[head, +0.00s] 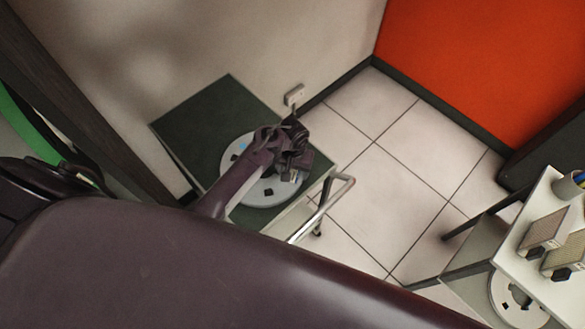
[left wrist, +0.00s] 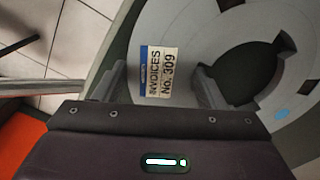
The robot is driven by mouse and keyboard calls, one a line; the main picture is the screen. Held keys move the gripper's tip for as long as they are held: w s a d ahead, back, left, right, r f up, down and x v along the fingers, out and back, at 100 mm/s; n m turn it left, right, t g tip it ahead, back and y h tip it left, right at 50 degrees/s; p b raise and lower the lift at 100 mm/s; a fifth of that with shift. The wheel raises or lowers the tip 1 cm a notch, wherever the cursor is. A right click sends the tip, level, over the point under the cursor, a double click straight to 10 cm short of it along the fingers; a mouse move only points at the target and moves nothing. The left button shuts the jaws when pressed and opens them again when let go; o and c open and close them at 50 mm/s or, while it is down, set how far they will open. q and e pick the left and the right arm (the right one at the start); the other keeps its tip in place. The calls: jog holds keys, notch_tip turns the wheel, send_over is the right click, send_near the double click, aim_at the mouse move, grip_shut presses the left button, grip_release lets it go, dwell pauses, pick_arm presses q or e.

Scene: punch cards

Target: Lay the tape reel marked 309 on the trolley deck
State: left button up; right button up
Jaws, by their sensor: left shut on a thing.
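The tape reel (head: 258,195) is a pale grey disc with a dark hub and a blue mark. In the left wrist view the reel (left wrist: 185,35) bears a white label (left wrist: 160,72) reading "INVOICES No. 309". My left gripper (head: 293,172) is shut on the reel's rim at the label, with one finger on each side of the label. The dark green trolley deck (head: 195,120) lies under the reel in the head view. I cannot tell whether the reel touches the deck or is just above it. My arm hides part of the reel and the deck's near side. My right gripper is not in view.
The trolley's metal handle (head: 322,210) stands at the deck's right end. Tiled floor between is clear.

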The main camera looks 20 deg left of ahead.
pick_arm(q)
jog(key=shift+w+f, duration=0.1)
jog(key=shift+f, duration=0.25)
dwell(0.4)
jog(key=o, duration=1.5)
jog(key=shift+c, duration=0.2)
jog(key=shift+f, duration=0.15)
jog(key=c, duration=0.4)
jog(key=shift+o, duration=0.2)
jog(key=shift+r, duration=1.5)
notch_tip(320, 180, up, 6)
jog(key=shift+s, duration=0.25)
